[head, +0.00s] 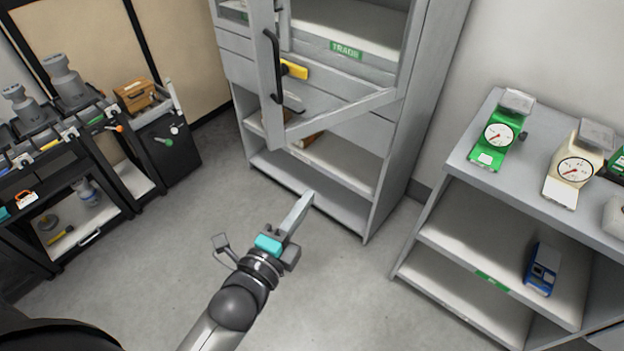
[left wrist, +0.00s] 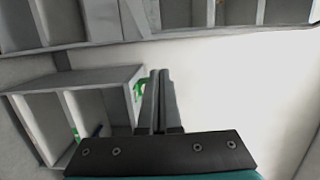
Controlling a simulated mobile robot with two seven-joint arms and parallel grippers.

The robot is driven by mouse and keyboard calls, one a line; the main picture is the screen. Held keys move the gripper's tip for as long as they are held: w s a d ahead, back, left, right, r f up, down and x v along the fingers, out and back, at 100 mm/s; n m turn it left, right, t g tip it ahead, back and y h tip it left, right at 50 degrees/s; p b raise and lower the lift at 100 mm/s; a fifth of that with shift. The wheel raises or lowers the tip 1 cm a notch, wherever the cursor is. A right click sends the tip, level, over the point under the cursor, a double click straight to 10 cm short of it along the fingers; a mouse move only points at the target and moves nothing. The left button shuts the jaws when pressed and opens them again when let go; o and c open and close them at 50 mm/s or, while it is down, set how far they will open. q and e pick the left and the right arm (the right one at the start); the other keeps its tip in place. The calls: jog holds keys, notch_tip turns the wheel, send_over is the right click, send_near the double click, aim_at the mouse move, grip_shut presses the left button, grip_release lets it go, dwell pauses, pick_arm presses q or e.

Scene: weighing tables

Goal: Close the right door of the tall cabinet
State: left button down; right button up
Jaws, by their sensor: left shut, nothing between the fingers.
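The tall grey cabinet (head: 420,90) stands at the top middle of the head view. Its right door (head: 345,112) is a grey frame with a see-through middle. It stands open, swung out from the cabinet's right side, with its free edge toward the left. A long black handle (head: 274,65) is on that free edge. My left gripper (head: 303,205) is shut and empty, in front of the cabinet and below the door in the picture, apart from both. Its closed fingers also show in the left wrist view (left wrist: 158,100). My right gripper is not in view.
A grey shelf unit (head: 455,215) with green and cream dial scales on top stands at the right. A black workbench (head: 110,165) with tools is at the left. The floor (head: 180,235) between them is clear.

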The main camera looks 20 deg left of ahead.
pick_arm(q)
jog(key=w+a, duration=0.2)
jog(key=w, duration=0.9)
jog(key=shift+w+a+p, duration=0.15)
jog(key=shift+w+p, duration=0.2)
jog(key=shift+p, duration=0.05)
jog(key=shift+a+r, duration=0.1)
jog(key=shift+a, duration=0.05)
